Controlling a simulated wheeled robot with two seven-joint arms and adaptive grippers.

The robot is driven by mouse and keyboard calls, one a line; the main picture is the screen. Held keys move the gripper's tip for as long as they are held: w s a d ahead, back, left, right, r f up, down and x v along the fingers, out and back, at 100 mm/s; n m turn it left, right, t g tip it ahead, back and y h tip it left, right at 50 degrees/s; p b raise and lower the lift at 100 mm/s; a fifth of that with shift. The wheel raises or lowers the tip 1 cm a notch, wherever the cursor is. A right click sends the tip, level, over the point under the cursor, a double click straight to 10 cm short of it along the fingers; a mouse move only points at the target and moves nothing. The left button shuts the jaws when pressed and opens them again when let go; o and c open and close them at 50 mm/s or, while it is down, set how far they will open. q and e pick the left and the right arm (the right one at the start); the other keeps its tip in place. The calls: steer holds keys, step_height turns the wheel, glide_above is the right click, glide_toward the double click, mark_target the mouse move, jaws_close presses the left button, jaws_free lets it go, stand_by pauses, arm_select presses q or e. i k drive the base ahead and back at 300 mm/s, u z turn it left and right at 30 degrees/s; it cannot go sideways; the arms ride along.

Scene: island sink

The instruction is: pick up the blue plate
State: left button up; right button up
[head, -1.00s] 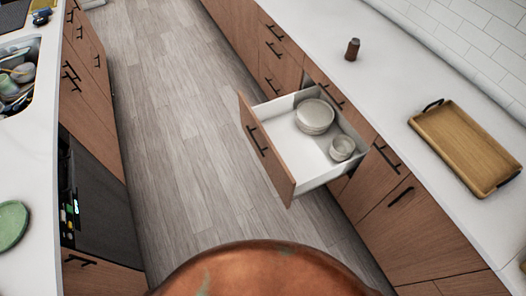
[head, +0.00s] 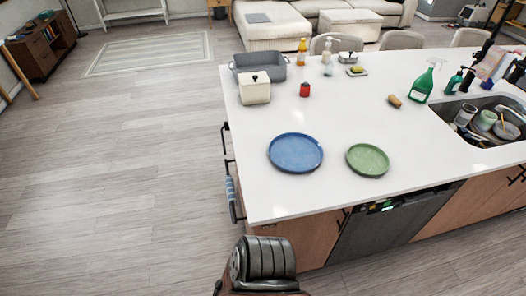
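The blue plate (head: 295,152) lies flat on the white island counter (head: 330,110), near its left end and close to the front edge. It is empty and fully visible. Neither gripper can be made out in the head view. A dark ribbed part of my own body shows at the bottom middle, below the counter edge, and nothing touches the plate.
A green plate (head: 367,160) lies just right of the blue one. Behind are a white canister (head: 255,92), a grey bin (head: 268,68) and a red jar (head: 305,90). The sink (head: 485,122) with dishes is at right. Floor left of the island is clear.

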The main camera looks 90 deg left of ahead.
mark_target(295, 152)
steer(key=u, duration=2.55)
steer(key=k, duration=1.1)
steer(key=u, duration=1.15)
steer(key=i, duration=1.6)
steer(key=z, duration=0.85)
steer(key=i, duration=0.7)
steer(key=z, duration=0.7)
